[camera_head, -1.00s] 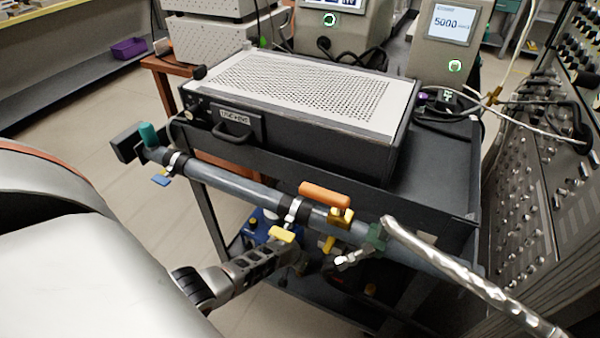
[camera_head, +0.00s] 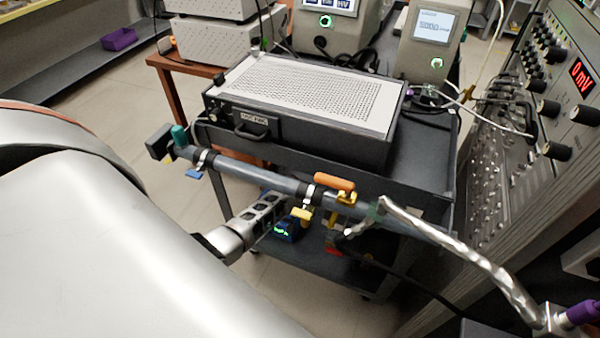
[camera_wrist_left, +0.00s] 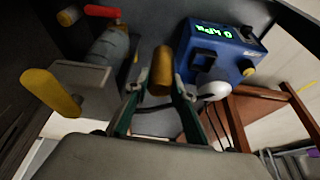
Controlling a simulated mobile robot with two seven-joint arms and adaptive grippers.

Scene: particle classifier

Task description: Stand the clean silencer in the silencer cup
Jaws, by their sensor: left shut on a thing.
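A bronze-coloured cylinder, which looks like the silencer (camera_wrist_left: 161,72), stands up between the fingertips of my left gripper (camera_wrist_left: 160,92) in the left wrist view. The fingers are shut on its lower part. I cannot tell whether it is clean. In the head view my left gripper (camera_head: 262,214) reaches in below the grey pipe (camera_head: 270,183); its fingertips and the silencer are hidden there. I cannot make out the silencer cup in either view. My right gripper is not in view.
A perforated-top case (camera_head: 305,95) sits on the cart.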

